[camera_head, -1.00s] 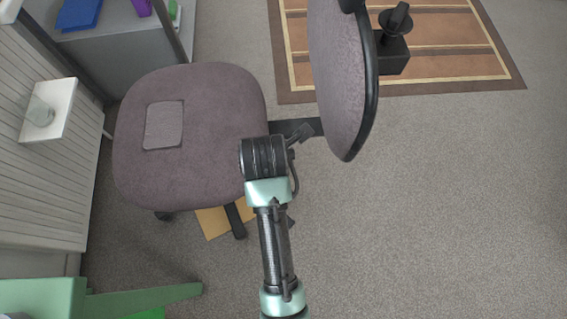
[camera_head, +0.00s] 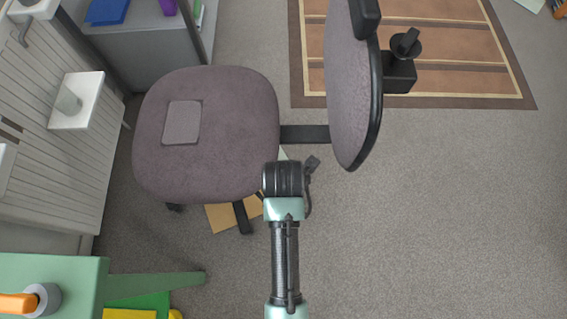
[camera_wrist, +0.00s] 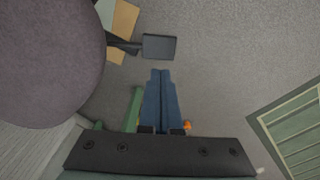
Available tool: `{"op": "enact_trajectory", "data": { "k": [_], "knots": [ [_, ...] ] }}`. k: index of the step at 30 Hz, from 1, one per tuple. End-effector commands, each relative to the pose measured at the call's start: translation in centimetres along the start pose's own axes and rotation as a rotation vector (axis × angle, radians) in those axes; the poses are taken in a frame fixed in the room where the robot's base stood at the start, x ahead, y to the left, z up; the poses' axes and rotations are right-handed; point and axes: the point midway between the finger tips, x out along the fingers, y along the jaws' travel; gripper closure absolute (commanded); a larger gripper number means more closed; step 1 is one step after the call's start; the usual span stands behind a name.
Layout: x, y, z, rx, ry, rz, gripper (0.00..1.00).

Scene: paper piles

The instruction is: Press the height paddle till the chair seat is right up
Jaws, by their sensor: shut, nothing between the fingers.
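The chair has a purple-grey seat (camera_head: 200,135) with a lighter square patch, at left of centre in the head view. Its backrest (camera_head: 350,90) stands to the right, joined by a dark bar. In the wrist view the seat (camera_wrist: 45,60) fills the upper left. A flat dark paddle (camera_wrist: 159,47) on a short stalk sticks out beside the seat. My gripper (camera_wrist: 160,73) has its blue fingers together and empty, with the tips just below the paddle in the picture. I cannot tell the depth between them. In the head view my arm hides the fingers and the paddle.
A green table (camera_head: 50,270) with an orange-handled thing is at lower left. A white panelled unit (camera_head: 60,150) and grey shelf (camera_head: 150,50) stand left of the chair. A brown striped rug (camera_head: 450,100) lies behind the backrest. The carpet (camera_head: 450,220) at right is clear.

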Motion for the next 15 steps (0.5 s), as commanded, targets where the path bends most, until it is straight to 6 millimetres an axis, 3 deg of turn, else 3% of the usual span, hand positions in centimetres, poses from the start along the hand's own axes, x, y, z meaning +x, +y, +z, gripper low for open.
{"op": "enact_trajectory", "data": {
  "k": [9, 15],
  "knots": [
    [7.4, -0.1, 0.0, 0.001, 0.002, -0.002, 1.0],
    [10.8, 0.0, 0.0, 0.001, 0.0, -0.001, 1.0]
  ]
}}
